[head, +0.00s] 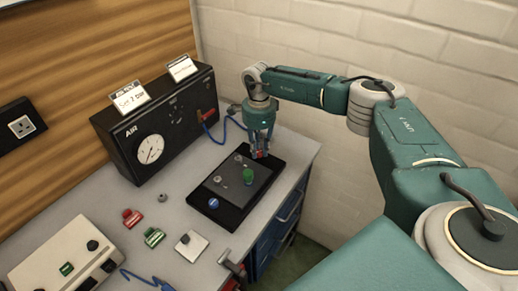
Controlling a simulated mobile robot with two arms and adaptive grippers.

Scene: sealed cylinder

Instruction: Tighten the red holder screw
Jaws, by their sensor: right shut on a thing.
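My right gripper (261,153) points down over the far end of a black base plate (229,215) on the bench. It is shut on a small red part, which looks like the red holder screw (257,155); the fingers hide most of it. A green upright piece (248,176) stands on the plate just in front of the gripper. A blue round knob (213,203) sits at the plate's near left end, and small grey fittings lie along the plate. My left gripper is not in view.
A black AIR box (152,146) with a gauge stands behind, against the wooden wall. A blue hose (215,139) runs from its red valve. Red (131,217) and green (154,237) pieces, a white block (191,246) and a beige box (66,255) occupy the bench's left front.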

